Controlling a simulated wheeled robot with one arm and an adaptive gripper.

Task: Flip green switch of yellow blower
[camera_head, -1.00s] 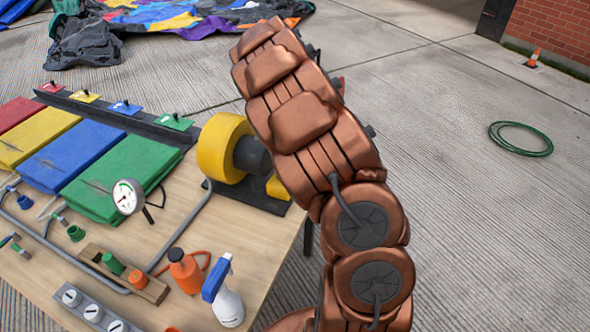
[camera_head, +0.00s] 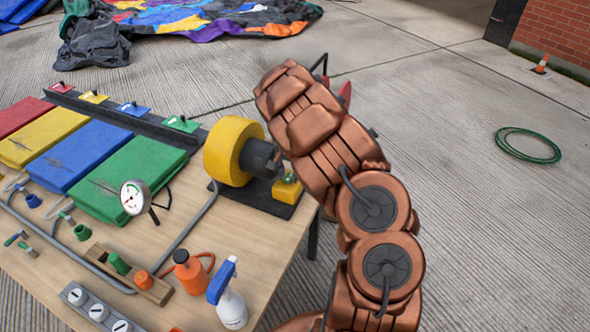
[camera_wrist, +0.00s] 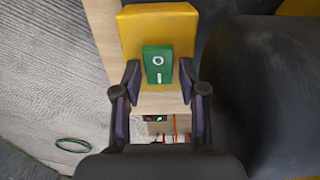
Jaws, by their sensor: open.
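The yellow blower (camera_head: 222,150) stands at the table's right edge, with a dark motor (camera_head: 258,158) and a small yellow switch box (camera_head: 287,192) beside it. The green switch (camera_head: 290,178) shows on the box. In the wrist view the green switch (camera_wrist: 158,62) bears white marks, a ring and a bar, on the yellow box (camera_wrist: 155,25). My gripper (camera_wrist: 159,72) is open and empty, with one finger to each side of the switch's lower part in the picture. I cannot tell whether it touches the switch. In the head view my arm hides the gripper.
The dark motor (camera_wrist: 245,90) is close on the right in the wrist view. The table holds coloured folded fabric (camera_head: 90,155), a gauge (camera_head: 134,197), an orange bottle (camera_head: 189,272) and a spray bottle (camera_head: 231,305). Open concrete lies right, with a green hose (camera_head: 528,145).

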